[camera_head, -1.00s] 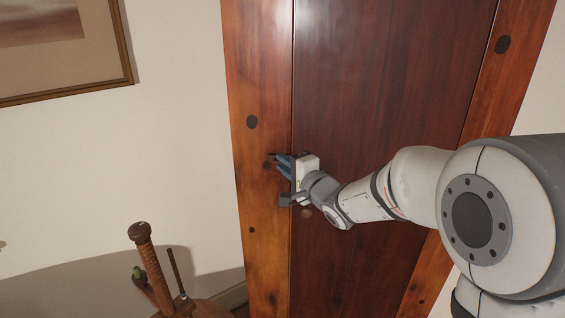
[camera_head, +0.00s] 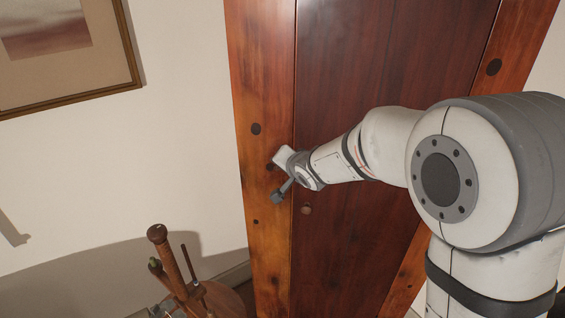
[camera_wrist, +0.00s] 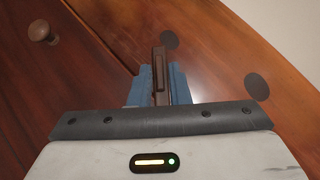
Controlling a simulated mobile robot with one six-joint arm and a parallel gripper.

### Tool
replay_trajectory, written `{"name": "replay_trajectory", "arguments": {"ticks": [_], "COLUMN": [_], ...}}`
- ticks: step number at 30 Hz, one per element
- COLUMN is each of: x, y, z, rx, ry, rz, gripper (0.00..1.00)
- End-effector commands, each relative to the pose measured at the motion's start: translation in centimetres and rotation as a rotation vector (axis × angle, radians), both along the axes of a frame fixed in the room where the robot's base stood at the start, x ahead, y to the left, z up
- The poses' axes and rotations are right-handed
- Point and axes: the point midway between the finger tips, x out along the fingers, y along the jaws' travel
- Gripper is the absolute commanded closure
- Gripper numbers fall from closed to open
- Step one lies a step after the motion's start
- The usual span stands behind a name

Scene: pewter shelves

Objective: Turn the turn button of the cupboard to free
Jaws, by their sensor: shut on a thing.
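The cupboard (camera_head: 365,110) is tall, with a dark red-brown door and a lighter orange-brown frame. The turn button is a dark brown narrow bar (camera_wrist: 159,72), seen in the wrist view near the seam between door and frame. My gripper (camera_wrist: 158,90) has its blue fingers closed on both sides of this bar. In the wrist view the bar points nearly straight up the picture. In the head view my gripper (camera_head: 278,172) is at the left frame post, and its wrist hides most of the button. The door looks closed.
A round wooden knob (camera_head: 306,209) is on the door, below my gripper; it also shows in the wrist view (camera_wrist: 42,27). Dark round plugs (camera_head: 256,129) dot the frame. A wooden stand with upright posts (camera_head: 172,258) is at lower left. A framed picture (camera_head: 70,50) hangs left.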

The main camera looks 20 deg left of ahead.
Motion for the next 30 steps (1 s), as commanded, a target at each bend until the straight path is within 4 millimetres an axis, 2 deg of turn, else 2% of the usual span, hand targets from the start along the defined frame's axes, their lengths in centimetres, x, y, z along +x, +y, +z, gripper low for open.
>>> {"name": "replay_trajectory", "arguments": {"ticks": [11, 30], "x": [0.1, -0.1], "y": [0.5, 1.1], "z": [-0.8, 0.6], "rx": [-0.234, -0.622], "ry": [-0.023, -0.052], "rz": [0.003, 0.002], "gripper": [1.0, 1.0]}}
